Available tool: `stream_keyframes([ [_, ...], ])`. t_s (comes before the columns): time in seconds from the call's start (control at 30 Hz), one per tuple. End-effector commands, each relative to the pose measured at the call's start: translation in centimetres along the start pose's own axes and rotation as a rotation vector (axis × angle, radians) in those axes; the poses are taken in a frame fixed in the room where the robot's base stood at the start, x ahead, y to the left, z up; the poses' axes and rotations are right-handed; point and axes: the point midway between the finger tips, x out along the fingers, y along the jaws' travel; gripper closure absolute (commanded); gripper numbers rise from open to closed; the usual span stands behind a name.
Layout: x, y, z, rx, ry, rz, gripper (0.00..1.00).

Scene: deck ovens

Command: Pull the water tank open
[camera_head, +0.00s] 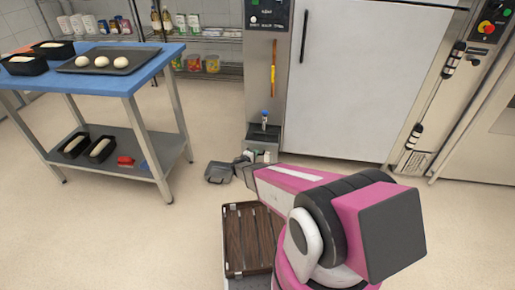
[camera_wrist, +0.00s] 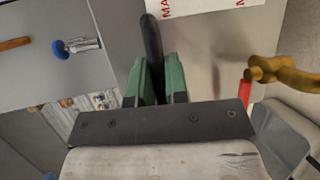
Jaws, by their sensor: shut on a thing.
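The water tank seems to be the grey unit (camera_wrist: 207,45) low on the column left of the big door. In the wrist view a black bar handle (camera_wrist: 152,38) stands out from it beside a white label with red letters. My gripper (camera_wrist: 158,80) has its green fingers closed around this handle, one on each side. In the head view my gripper (camera_head: 252,158) is low at the foot of the column, partly hidden by my arm. From these views I cannot tell how far the tank is out.
A brass tap (camera_wrist: 285,72) with a red part is close right of my gripper. A grey container (camera_head: 218,172) is on the floor to the left. A blue-topped table (camera_head: 150,62) with trays stands further left.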

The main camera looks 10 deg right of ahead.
Motion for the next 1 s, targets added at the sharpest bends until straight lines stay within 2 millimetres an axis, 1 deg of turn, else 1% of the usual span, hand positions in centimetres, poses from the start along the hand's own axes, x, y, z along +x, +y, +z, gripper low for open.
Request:
stream_keyframes([
  [0.03, -1.1, -0.1, 0.6, 0.000, 0.001, -0.001, 1.00],
  [0.1, -2.1, -0.4, 1.0, 0.000, 0.000, -0.001, 1.00],
  [0.23, -3.2, -0.7, 1.4, 0.000, 0.000, -0.001, 1.00],
  [0.4, -3.7, -0.9, 1.5, 0.000, 0.000, 0.000, 1.00],
  [0.7, -3.7, -0.9, 1.5, 0.001, -0.001, 0.000, 1.00],
  [0.73, -3.7, -0.9, 1.5, 0.001, -0.001, 0.000, 0.79],
  [0.77, -3.7, -0.9, 1.5, 0.001, -0.001, 0.000, 0.76],
  [1.0, -3.7, -0.9, 1.5, 0.000, 0.000, 0.000, 0.76],
])
